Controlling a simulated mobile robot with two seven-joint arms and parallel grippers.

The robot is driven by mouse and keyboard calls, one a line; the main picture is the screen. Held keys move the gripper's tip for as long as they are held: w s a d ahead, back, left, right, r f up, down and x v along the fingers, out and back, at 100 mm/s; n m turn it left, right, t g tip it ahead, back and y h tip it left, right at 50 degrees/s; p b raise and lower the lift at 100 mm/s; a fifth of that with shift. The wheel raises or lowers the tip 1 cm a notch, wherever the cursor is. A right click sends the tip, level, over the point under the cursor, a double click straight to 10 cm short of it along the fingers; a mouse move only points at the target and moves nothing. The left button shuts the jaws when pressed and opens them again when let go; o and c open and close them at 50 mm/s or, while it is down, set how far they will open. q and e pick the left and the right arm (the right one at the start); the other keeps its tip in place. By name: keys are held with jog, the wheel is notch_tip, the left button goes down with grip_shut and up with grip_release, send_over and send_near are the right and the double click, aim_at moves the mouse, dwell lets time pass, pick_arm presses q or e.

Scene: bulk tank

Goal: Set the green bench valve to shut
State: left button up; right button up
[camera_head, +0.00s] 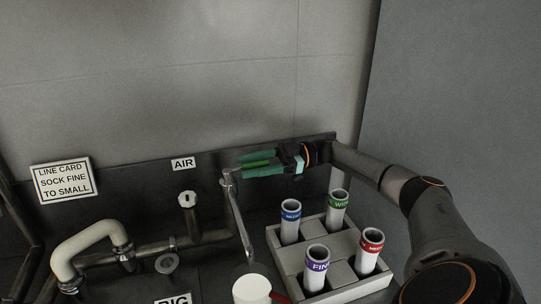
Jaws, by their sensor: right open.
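My right gripper (258,164) comes in from the right, above the rear of the bench, its fingers pointing left. Its jaws are open. Green bars show at the fingers. A brighter green bar between them may be the green bench valve's lever, but I cannot tell it surely from the fingers, nor whether they touch it. Just left of the fingertips stands the top of a thin metal pipe (237,215), which runs down to the bench. My left gripper is not in view.
A grey rack (344,293) with several labelled tubes stands below my right arm. A white cup (252,289) is at the front. A pale bent pipe (84,236) and a capped stub (188,201) stand left. An AIR label (184,163) and a line card (64,180) are behind.

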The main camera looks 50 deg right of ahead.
pick_arm(q)
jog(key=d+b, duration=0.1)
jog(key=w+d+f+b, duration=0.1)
jog(key=b, duration=0.1)
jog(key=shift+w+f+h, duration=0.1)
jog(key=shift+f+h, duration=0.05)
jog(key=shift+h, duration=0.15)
pick_arm(e)
jog(key=v, duration=1.1)
jog(key=shift+d, duration=0.15)
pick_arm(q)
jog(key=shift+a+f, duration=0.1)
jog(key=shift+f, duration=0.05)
pick_arm(e)
jog(key=shift+s, duration=0.1)
